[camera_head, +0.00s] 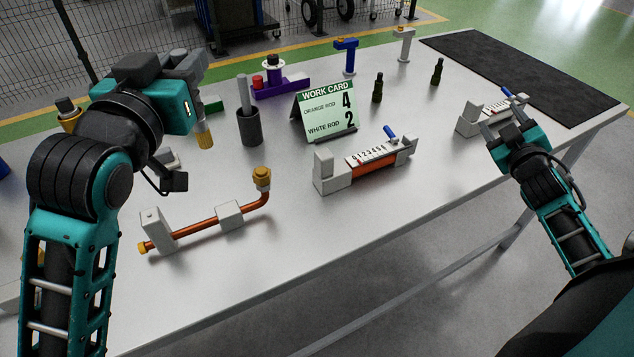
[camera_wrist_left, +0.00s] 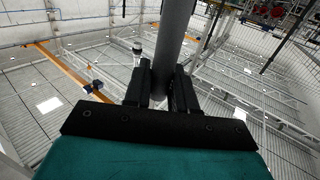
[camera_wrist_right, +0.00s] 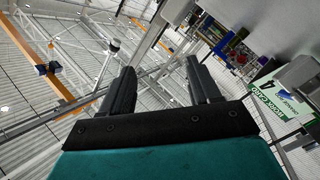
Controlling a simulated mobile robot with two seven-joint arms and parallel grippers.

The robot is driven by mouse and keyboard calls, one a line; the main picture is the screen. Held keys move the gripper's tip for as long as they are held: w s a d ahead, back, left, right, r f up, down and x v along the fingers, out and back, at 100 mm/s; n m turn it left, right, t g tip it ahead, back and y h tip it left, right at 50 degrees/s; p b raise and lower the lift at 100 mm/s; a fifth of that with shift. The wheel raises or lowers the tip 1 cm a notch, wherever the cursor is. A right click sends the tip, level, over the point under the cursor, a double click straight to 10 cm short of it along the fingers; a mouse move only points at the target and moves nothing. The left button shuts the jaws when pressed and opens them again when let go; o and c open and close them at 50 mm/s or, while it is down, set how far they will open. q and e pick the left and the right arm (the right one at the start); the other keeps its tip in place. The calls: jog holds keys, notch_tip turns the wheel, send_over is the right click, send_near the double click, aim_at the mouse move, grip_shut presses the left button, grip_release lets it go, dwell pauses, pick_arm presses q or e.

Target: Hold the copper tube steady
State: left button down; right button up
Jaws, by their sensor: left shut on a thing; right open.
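The copper tube (camera_head: 190,222) lies on the table at the front left, bent up at its right end. It has a brass nut (camera_head: 262,178) on the raised end and a smaller one at the low end. A tall white block (camera_head: 157,229) and a low white block (camera_head: 229,215) sit along it. My left gripper (camera_head: 188,68) is above the table, behind and apart from the tube. It is shut on a dark grey cylinder, clear in the left wrist view (camera_wrist_left: 174,38). My right gripper (camera_wrist_right: 160,82) is open and empty, at the far right in the head view, away from the tube.
A white gauge with an orange rod (camera_head: 372,170) stands right of the tube; a similar gauge (camera_head: 472,118) is by my right arm. A work card (camera_head: 325,112), dark cup (camera_head: 249,128), blue stand (camera_head: 346,58) and dark bottles stand behind. The table front is clear.

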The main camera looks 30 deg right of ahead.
jog(key=w+a+r+n+t+y, duration=0.1)
jog(key=w+a+r+t+y, duration=0.4)
jog(key=a+r, duration=0.55)
jog(key=w+a+r+t+y, duration=0.2)
jog(key=w+a+r+y, duration=0.35)
jog(key=a, duration=0.85)
jog(key=n+g+y, duration=0.3)
jog(key=g+y, duration=0.4)
send_over(270, 179)
jog(key=s+d, duration=0.4)
jog(key=d, duration=0.1)
notch_tip(270, 179, down, 8)
jog(key=s+f+g+h, duration=0.2)
jog(key=s+f+g, duration=0.2)
jog(key=f, duration=0.4)
jog(key=shift+m, duration=0.4)
jog(key=x, duration=1.1)
jog(key=shift+w+a+r, duration=0.15)
jog(key=shift+a+r, duration=0.05)
jog(key=shift+a, duration=0.15)
